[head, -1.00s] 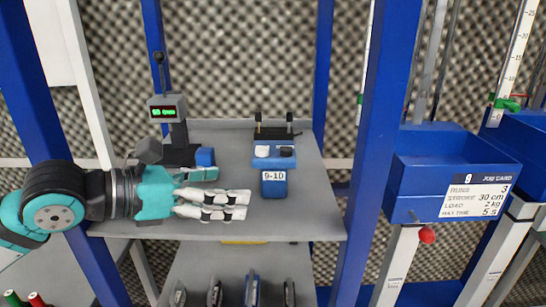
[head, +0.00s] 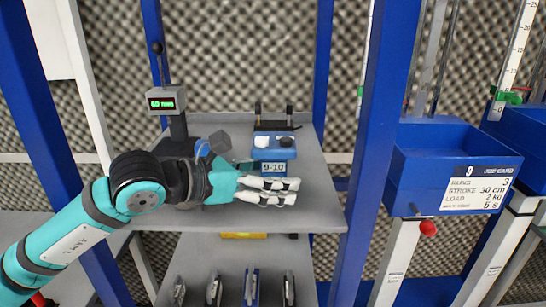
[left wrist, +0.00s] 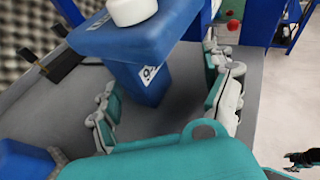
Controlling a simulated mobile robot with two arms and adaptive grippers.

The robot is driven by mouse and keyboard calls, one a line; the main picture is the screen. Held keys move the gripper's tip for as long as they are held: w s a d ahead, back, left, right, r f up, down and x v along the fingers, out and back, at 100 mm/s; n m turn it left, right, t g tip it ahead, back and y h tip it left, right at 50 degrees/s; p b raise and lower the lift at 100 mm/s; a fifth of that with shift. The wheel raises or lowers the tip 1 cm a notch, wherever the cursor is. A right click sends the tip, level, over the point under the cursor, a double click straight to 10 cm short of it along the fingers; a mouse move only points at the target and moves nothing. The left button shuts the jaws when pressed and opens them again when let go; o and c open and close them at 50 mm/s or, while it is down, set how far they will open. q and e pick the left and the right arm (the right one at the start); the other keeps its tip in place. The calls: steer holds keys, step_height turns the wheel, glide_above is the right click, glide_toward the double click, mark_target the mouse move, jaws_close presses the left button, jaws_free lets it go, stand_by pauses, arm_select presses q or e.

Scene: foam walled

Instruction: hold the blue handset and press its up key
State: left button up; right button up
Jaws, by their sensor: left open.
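The blue handset (head: 262,155) stands upright on the grey shelf, with a "9-10" label on its front. Its wider head carries a white key (head: 262,142) and a black key (head: 286,141); I cannot read which is up. In the left wrist view the handset (left wrist: 130,45) stands between my fingers, with the white key (left wrist: 131,11) at the top. My left gripper (head: 268,184) is open around its lower body. One finger passes in front of the body; the other is mostly hidden behind. I see no clear grip. My right gripper does not show in the head view.
A display post (head: 163,100) with green digits stands at the shelf's back left. A black holder (head: 274,125) stands behind the handset. A blue bin with a job card (head: 480,190) is at right, beyond a blue upright (head: 378,130). The shelf's right part (head: 318,200) is clear.

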arm_select(q)
steer(key=shift+c, duration=0.4)
steer(key=c, duration=1.2)
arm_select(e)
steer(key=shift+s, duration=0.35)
arm_select(q)
steer(key=shift+c, duration=0.3)
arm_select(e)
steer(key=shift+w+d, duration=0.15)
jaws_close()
